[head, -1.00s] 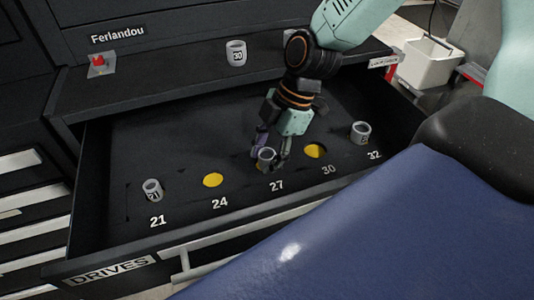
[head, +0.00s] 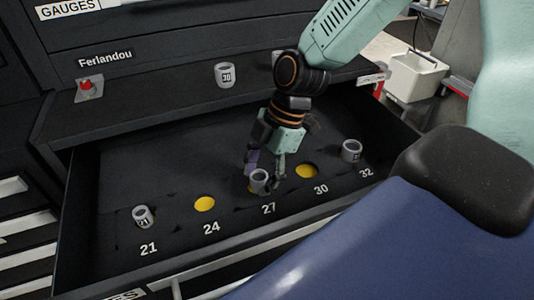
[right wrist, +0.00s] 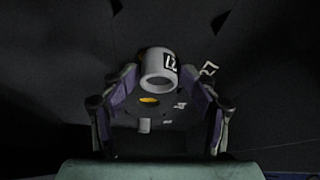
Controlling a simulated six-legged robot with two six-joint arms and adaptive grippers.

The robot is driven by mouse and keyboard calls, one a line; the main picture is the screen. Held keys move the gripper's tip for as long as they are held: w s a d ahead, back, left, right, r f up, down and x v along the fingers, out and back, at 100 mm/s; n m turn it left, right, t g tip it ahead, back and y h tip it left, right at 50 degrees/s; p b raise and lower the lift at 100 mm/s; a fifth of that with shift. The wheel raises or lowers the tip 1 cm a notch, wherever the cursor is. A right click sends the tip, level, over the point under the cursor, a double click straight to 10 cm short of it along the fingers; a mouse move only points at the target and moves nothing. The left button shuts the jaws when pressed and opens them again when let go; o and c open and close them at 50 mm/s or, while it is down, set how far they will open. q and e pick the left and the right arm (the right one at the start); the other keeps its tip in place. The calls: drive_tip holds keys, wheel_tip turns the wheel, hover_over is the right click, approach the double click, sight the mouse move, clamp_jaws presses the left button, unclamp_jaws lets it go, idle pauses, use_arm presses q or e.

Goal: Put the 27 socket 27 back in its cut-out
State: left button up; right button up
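The grey socket 27 (head: 259,181) is at the 27 position of the open drawer, its open end facing up. A sliver of yellow shows at its left edge, so it does not fully cover the cut-out. My right gripper (head: 264,176) points down with a finger on each side of it. In the right wrist view the socket (right wrist: 158,68), marked 27, sits between the purple finger pads (right wrist: 160,75), which look closed on its sides. Whether its base is in the recess or just above is hidden. My left gripper is not in view.
Yellow cut-outs at 24 (head: 204,204) and 30 (head: 307,171) are empty. Socket 21 (head: 144,216) and socket 32 (head: 351,150) stand in the drawer. A white bin (head: 417,77) is at right.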

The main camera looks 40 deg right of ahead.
drive_tip(key=v, duration=1.1)
drive_tip(key=shift+w+r, duration=0.1)
drive_tip(key=shift+r, duration=0.05)
